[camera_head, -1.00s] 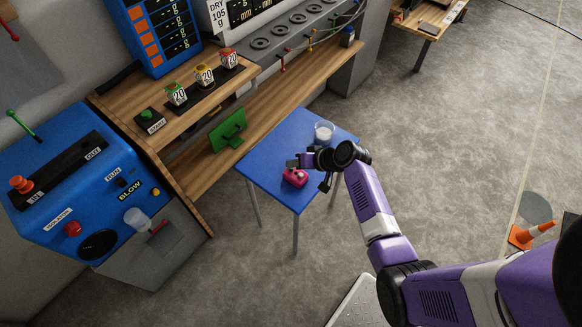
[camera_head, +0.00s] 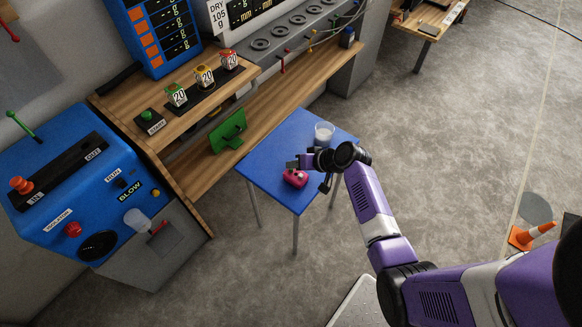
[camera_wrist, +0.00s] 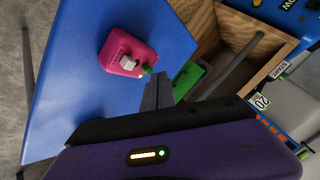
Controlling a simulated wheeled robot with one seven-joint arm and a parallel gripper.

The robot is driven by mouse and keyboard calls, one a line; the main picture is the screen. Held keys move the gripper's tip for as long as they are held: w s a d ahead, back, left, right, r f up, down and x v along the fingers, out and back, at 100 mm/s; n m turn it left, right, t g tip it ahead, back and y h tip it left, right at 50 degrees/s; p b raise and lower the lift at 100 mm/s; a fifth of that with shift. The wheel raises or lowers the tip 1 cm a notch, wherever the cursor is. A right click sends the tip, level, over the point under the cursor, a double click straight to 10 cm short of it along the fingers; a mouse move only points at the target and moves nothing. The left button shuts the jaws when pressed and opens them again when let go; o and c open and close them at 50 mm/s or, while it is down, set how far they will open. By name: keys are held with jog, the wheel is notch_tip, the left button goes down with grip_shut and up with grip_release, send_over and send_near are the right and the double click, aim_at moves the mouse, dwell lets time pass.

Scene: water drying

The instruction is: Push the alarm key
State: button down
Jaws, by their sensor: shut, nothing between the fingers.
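A pink box-shaped device (camera_head: 295,178) lies on the blue table, beside and partly below my gripper (camera_head: 299,162). In the wrist view the pink device (camera_wrist: 117,46) shows a white key (camera_wrist: 128,63) and a green knob-like key (camera_wrist: 147,69) along one edge. I cannot read a label that tells which is the alarm key. My gripper (camera_wrist: 160,88) is shut and empty. Its fingertips appear close to the green key in the wrist view; whether they touch it I cannot tell.
The blue table (camera_head: 270,165) also holds a clear cup (camera_head: 324,132) with whitish contents. A wooden bench (camera_head: 195,178) with a green stand (camera_head: 229,130) is to the left. A blue machine (camera_head: 75,205) stands at far left.

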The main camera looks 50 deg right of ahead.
aim_at(294, 173)
jog(key=shift+r, duration=0.5)
notch_tip(294, 173, up, 6)
jog(key=p, duration=0.5)
dwell(0.5)
